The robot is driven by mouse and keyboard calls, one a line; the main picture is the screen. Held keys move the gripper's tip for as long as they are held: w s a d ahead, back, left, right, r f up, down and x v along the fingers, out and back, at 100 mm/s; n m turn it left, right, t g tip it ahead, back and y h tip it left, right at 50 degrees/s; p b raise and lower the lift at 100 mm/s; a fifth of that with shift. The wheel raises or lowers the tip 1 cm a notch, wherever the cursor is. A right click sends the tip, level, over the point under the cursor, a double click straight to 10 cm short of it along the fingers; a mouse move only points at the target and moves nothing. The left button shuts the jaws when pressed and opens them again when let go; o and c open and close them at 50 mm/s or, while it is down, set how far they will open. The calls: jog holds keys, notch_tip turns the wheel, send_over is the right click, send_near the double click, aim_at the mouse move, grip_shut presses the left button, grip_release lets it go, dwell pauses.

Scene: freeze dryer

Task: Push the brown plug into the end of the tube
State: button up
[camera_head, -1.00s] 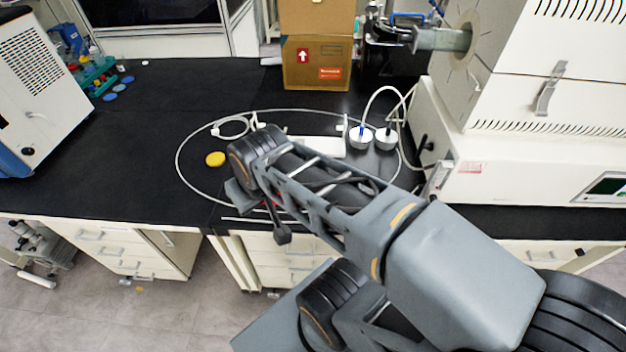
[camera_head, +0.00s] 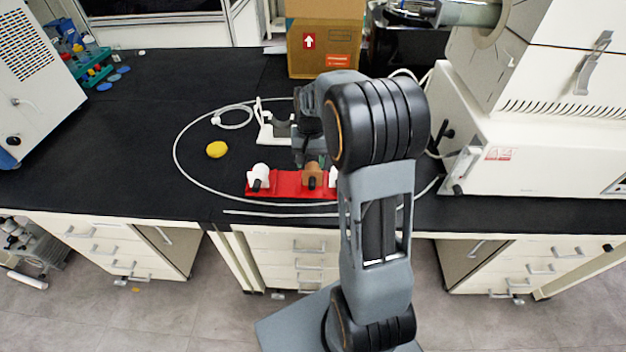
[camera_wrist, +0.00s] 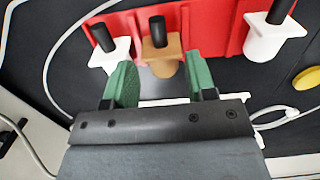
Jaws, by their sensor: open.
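The brown plug (camera_head: 314,174), with a black stem, sits in the red rack (camera_head: 285,184) between two white plugs. In the wrist view the brown plug (camera_wrist: 161,52) is upper centre, just ahead of my gripper (camera_wrist: 161,82). The green fingers are open and stand to either side of its lower end, with a gap on each side. In the head view my gripper (camera_head: 310,160) is right behind the plug, partly hidden by my arm. A grey tube (camera_head: 470,14) sticks out of the white machine at top right; its end is near the clutter there.
White plugs (camera_head: 258,176) flank the brown one. A thin white cable (camera_head: 181,172) loops round the rack. A yellow disc (camera_head: 217,149), a white stand (camera_head: 272,132) and a cardboard box (camera_head: 325,50) are nearby. The bench's left is mostly clear.

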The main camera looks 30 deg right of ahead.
aim_at(312, 181)
jog(key=f, duration=0.1)
jog(key=d+f, duration=0.1)
jog(key=shift+w+f+b, duration=0.3)
jog(key=shift+w, duration=0.05)
jog(key=f+b, duration=0.4)
jog(key=f, duration=0.1)
jog(key=s+f+b, duration=0.1)
jog(key=f+b, duration=0.1)
jog(key=f, duration=0.1)
jog(key=shift+a+f, duration=0.2)
jog(key=shift+a, duration=0.15)
jog(key=shift+c, duration=0.4)
grip_shut()
jog(key=shift+r, duration=0.15)
